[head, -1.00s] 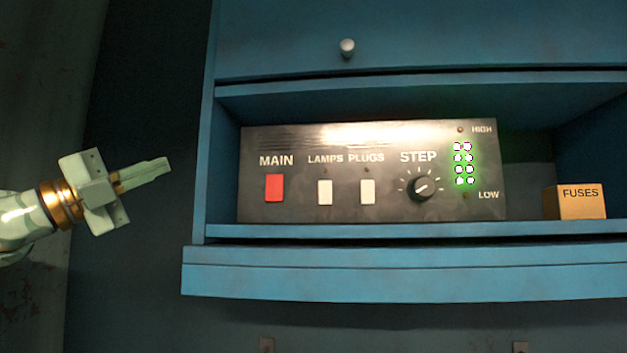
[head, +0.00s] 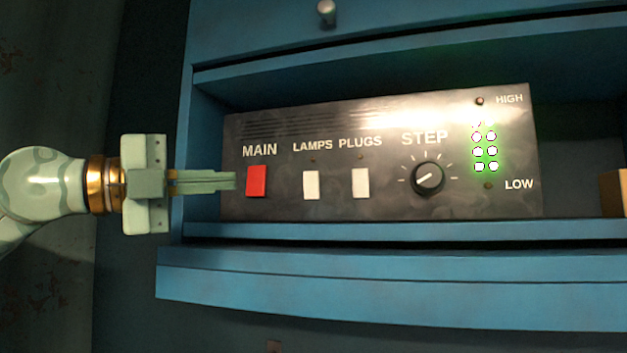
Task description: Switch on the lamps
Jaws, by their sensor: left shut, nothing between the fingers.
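A dark control panel (head: 375,208) stands in a blue cabinet. Its white LAMPS switch (head: 311,185) is left of the middle, with a small unlit dot above it. A red MAIN switch (head: 257,181) is to its left and a white PLUGS switch (head: 360,183) to its right. My left gripper (head: 235,181) points right, shut and empty. Its tips appear just left of the MAIN switch; whether they touch the panel I cannot tell. My right gripper is not in view.
The STEP knob (head: 428,178) and lit green indicator lights (head: 486,151) are on the panel's right. A box (head: 612,192) is cut off at the right edge. The cabinet's front ledge (head: 400,291) runs below the panel. A drawer knob (head: 326,11) is above.

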